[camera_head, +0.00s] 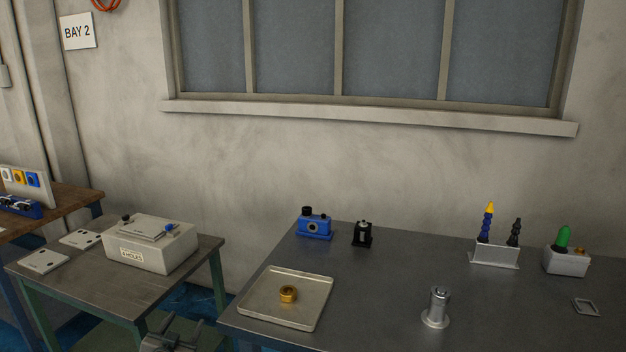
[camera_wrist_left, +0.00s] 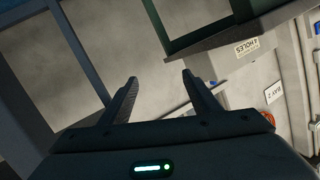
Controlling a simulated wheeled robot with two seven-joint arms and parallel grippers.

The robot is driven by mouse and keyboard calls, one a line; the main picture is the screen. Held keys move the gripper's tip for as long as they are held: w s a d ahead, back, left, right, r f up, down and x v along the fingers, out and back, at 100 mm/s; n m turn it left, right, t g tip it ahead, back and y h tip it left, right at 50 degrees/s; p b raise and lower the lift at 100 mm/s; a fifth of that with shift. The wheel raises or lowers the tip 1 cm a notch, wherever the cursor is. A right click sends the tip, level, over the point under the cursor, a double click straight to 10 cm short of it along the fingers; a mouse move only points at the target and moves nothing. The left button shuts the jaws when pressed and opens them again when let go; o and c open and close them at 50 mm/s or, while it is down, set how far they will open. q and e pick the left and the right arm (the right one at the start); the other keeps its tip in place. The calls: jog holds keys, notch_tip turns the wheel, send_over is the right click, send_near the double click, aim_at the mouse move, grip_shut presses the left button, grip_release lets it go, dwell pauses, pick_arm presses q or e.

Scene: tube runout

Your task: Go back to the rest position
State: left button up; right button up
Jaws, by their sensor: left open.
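My left gripper (camera_head: 178,334) shows at the bottom edge of the head view, low in front of the gap between the two tables. In the left wrist view its two fingers (camera_wrist_left: 158,90) stand apart with nothing between them. Past the fingers I see floor and dark table legs. My right gripper is in neither view.
The left table (camera_head: 205,262) carries a light box (camera_head: 150,246) labelled "4 HOLES". The right table (camera_head: 380,285) holds a tray (camera_head: 262,310) with a brass ring (camera_head: 289,294), a blue device (camera_head: 314,226), a metal cylinder (camera_head: 437,305) and a holder (camera_head: 495,255). A wall stands behind.

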pick_arm(q)
jog(key=s+d+f+g+h, duration=0.15)
jog(key=s+d+f, duration=0.25)
jog(key=s+f, duration=0.75)
jog(key=s+d+f+g, duration=0.35)
jog(key=s+f, duration=0.55)
jog(key=f, duration=0.6)
jog(key=s+d+f+g, duration=0.1)
jog(key=s+d+f, duration=0.2)
jog(key=s, duration=0.7)
jog(key=s+d+f+g, duration=0.2)
jog(key=s+d+f, duration=0.2)
jog(key=s+f, duration=0.4)
jog(key=s+d+f+g, duration=0.1)
jog(key=s+d+f, duration=0.2)
jog(key=s, duration=1.1)
notch_tip(320, 180, down, 2)
jog(key=shift+d+f+n+g+h, duration=0.2)
jog(key=shift+n+g+h, duration=0.1)
jog(key=shift+h, duration=0.05)
